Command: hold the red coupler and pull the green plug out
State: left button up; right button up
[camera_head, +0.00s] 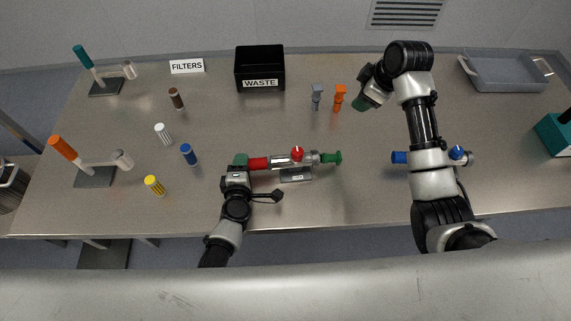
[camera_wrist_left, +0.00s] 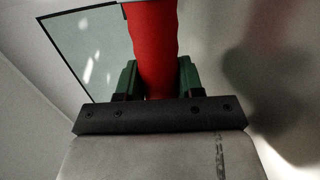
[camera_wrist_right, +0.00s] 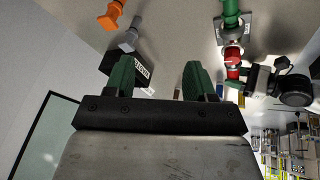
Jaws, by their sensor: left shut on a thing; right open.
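The red coupler (camera_head: 258,163) is on the left end of a metal vessel (camera_head: 284,162) that sits on a small stand. The green plug (camera_head: 331,157) is at the vessel's right end, seated in it as far as I can see. My left gripper (camera_head: 241,160) is shut on the red coupler, which fills the space between its green fingers in the left wrist view (camera_wrist_left: 152,45). My right gripper (camera_head: 362,103) is open and empty, up and to the right of the plug. In the right wrist view its green fingers (camera_wrist_right: 158,80) stand apart; the plug (camera_wrist_right: 231,10) shows beyond them.
A red knob (camera_head: 297,152) tops the vessel. Grey (camera_head: 317,96) and orange (camera_head: 338,97) pieces stand near my right gripper. A black waste bin (camera_head: 259,68) is behind. A second, blue-ended vessel (camera_head: 400,157) lies right, partly behind my right arm.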

aim_at(327, 156)
jog(key=s+a+f+n+g+h, duration=0.35)
jog(key=s+a+f+n, duration=0.25)
jog(key=a, duration=0.2)
jog(key=shift+g+y, duration=0.25)
jog(key=shift+y, duration=0.2)
notch_tip(327, 156, down, 12)
jog(key=shift+r, duration=0.25)
jog(key=c, duration=0.9)
jog(key=shift+w+d+f, duration=0.1)
jog(key=shift+d+f, duration=0.1)
jog(key=shift+d, duration=1.45)
jog(key=shift+w+d+f, duration=0.1)
jog(key=shift+d+f, duration=0.05)
jog(key=shift+d, duration=1.5)
notch_tip(327, 156, up, 9)
